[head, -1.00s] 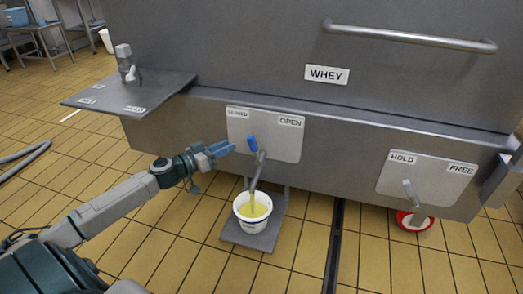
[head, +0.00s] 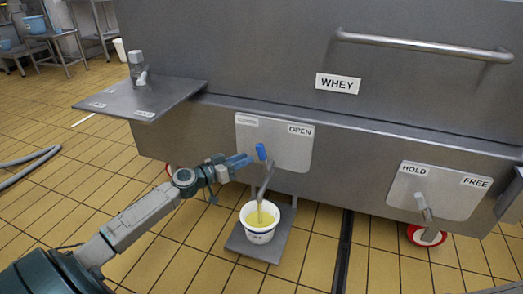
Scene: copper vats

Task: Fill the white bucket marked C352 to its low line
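A white bucket (head: 260,232) stands upright on a grey plate (head: 240,243) under the vat's spout (head: 263,187). Yellow liquid runs from the spout into it, and a yellow surface shows inside. The dark marking on its front is too small to read. The valve's blue handle (head: 261,151) stands near upright, tilted slightly left, in front of a plate (head: 296,155) with OPEN on its right and a blurred label on its left. My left gripper (head: 242,161) is just left of the handle, fingers pointing at it; its finger gap is unclear. My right gripper is not in view.
The WHEY vat (head: 220,135) fills the middle and right, with a handrail (head: 420,43) above. A HOLD/FREE lever (head: 424,207) is at right, above a red-and-white container (head: 428,236). A metal shelf (head: 140,98) juts out left. A dark floor channel (head: 343,245) runs right of the bucket.

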